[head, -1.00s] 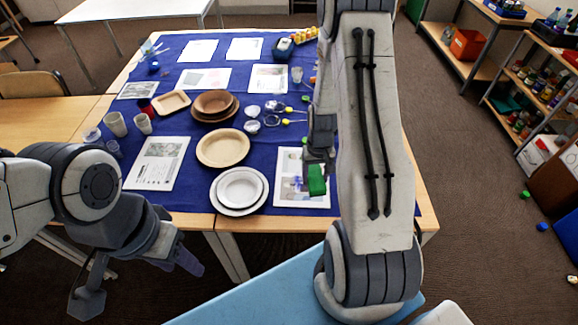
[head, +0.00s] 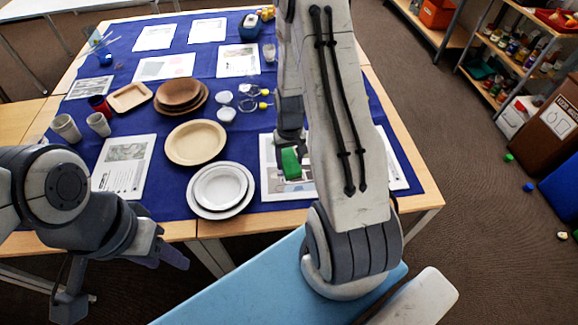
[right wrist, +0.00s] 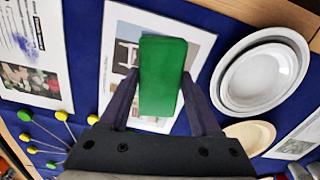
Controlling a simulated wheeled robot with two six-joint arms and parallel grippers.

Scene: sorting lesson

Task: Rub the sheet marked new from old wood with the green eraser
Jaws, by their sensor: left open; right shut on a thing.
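The green eraser (head: 291,163) is held in my right gripper (head: 290,140), above a white picture sheet (head: 268,178) at the table's near edge. The right wrist view shows the eraser (right wrist: 163,75) between both fingers, covering part of this sheet (right wrist: 118,60). Whether it touches the sheet I cannot tell. Another sheet (right wrist: 35,70), with a blue-purple scribble, lies to the left in that view; in the head view a sheet (head: 392,160) shows partly behind my right arm. No sheet title is readable. My left gripper (head: 165,256) is open and empty, off the table's near edge.
Stacked white plates (head: 203,205), a tan plate (head: 196,142) and brown bowls (head: 180,95) stand left of the eraser. Cups (head: 66,130), a tray (head: 130,97) and more sheets (head: 122,165) lie further left. Yellow-topped items (head: 262,105) lie beyond the eraser.

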